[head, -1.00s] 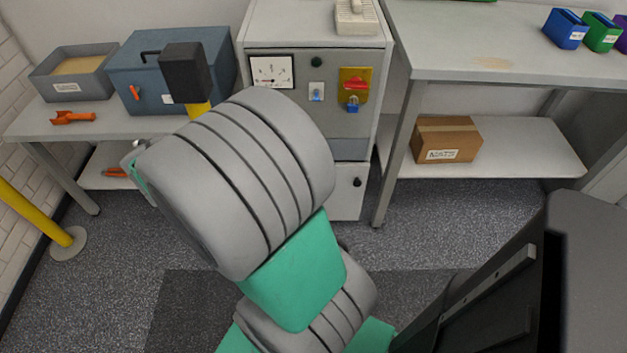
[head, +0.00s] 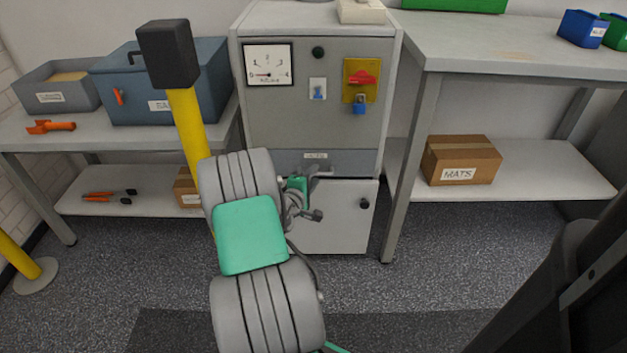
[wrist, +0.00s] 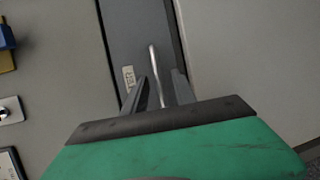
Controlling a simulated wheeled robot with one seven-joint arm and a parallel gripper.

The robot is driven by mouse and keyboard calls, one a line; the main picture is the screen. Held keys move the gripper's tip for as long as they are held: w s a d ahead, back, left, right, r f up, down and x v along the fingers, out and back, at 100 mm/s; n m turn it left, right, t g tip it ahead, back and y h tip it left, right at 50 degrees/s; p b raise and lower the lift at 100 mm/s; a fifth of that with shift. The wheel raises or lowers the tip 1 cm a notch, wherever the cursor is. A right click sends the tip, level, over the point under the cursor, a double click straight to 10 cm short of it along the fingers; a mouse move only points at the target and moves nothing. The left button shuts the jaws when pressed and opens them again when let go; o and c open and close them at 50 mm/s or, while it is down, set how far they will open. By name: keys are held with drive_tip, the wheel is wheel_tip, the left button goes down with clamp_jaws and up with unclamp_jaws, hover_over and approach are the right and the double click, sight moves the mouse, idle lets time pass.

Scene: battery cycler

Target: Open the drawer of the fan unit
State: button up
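The fan unit (head: 325,110) is a grey cabinet. Its drawer (head: 355,162) is a blue-grey front with a small label, below the control panel, and looks shut. In the wrist view the drawer front (wrist: 130,35) shows as a dark strip with a partly hidden label (wrist: 129,77). A thin metal bar handle (wrist: 153,55) stands out from it. My gripper (wrist: 160,76) is open, with one finger on each side of the handle; I cannot tell whether either touches it. In the head view my arm partly hides the gripper (head: 308,188) at the drawer.
The panel has a gauge (head: 268,64), a red switch on a yellow plate (head: 361,75) and a blue padlock (head: 360,104). A cabinet door (head: 335,225) is below the drawer.

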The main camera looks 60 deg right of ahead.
drive_tip(key=shift+d, duration=0.2)
clamp_jaws()
idle(1.3)
